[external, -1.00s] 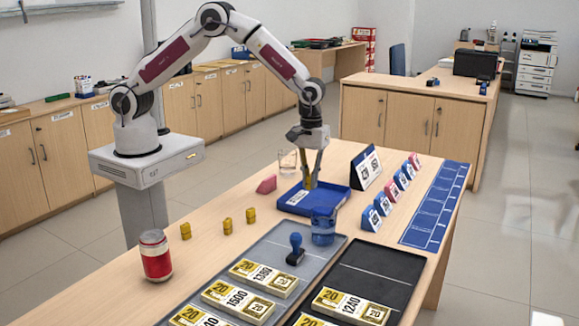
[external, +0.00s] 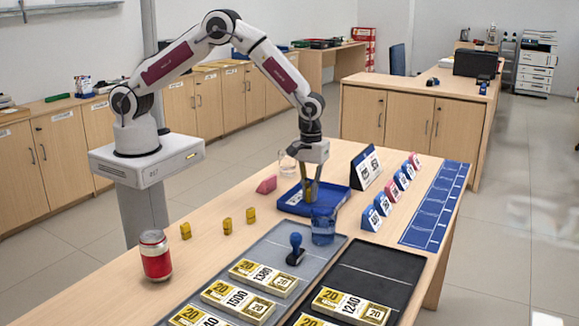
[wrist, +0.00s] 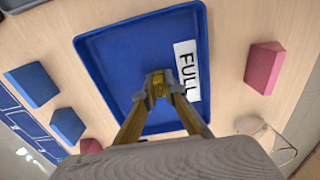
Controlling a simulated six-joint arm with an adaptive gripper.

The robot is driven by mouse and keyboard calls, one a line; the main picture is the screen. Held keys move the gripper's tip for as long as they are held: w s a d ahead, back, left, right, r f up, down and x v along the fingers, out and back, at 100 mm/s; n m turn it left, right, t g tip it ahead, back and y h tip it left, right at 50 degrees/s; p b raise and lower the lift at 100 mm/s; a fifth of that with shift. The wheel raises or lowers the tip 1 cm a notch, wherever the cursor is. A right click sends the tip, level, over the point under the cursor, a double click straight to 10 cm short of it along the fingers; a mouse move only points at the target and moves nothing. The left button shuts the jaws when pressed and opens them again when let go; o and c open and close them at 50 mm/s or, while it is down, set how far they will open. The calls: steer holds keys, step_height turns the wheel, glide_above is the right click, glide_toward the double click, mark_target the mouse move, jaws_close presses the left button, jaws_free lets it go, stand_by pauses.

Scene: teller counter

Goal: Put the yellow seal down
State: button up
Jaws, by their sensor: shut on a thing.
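My gripper (external: 310,198) points down over the blue tray (external: 289,208), low and near its floor. It is shut on a small yellow seal (wrist: 158,90), which shows between the fingertips in the wrist view. The tray (wrist: 110,75) lies beneath it there, with a white label reading FULL (wrist: 187,70). I cannot tell whether the seal touches the tray floor. Three other yellow pieces, one at the left (external: 186,231), one in the middle (external: 227,226) and one at the right (external: 250,215), stand on the wooden counter.
A blue see-through cup (external: 323,228) stands close in front of the tray. A clear glass (external: 287,164) and a pink block (external: 267,184) are behind and left. A sign (external: 366,168) stands right. A blue stamp (external: 296,248) stands on the grey tray. A red can (external: 155,257) is front left.

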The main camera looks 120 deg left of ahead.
steer(key=shift+f, duration=0.1)
steer(key=o, duration=0.7)
steer(key=shift+r, duration=3.9)
steer(key=shift+r, duration=0.1)
